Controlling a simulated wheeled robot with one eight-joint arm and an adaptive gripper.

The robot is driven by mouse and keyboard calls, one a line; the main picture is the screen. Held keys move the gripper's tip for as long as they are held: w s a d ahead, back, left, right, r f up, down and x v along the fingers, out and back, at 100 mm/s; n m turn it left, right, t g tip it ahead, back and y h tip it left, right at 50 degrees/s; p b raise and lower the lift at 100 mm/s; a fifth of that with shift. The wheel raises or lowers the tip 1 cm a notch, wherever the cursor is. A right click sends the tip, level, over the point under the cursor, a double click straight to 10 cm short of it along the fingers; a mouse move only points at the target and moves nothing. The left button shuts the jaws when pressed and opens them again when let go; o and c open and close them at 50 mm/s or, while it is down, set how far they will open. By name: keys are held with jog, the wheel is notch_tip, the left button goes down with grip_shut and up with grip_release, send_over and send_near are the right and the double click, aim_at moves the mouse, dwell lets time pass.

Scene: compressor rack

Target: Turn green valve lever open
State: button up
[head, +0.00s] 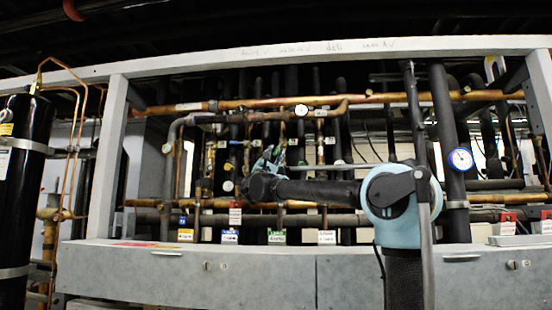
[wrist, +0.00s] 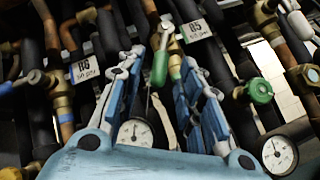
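The green valve lever (wrist: 160,68) shows in the wrist view as a slim green handle below a brass valve body (wrist: 170,42), hanging roughly straight down in the picture. My gripper (wrist: 164,62) is open, with one blue finger on each side of the lever. Gaps show between the lever and both fingers, and I see no contact. In the head view my gripper (head: 270,160) reaches in among the pipes in the middle of the rack. The lever cannot be made out there.
A round green knob (wrist: 260,90) sits on a brass fitting to the right. Pressure gauges (wrist: 135,132) (wrist: 278,154) and black pipes (wrist: 110,40) crowd around the fingers. Tags B6 (wrist: 85,69) and B5 (wrist: 195,30) hang nearby. A grey rack beam (head: 200,275) runs in front.

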jog(key=shift+v, duration=2.95)
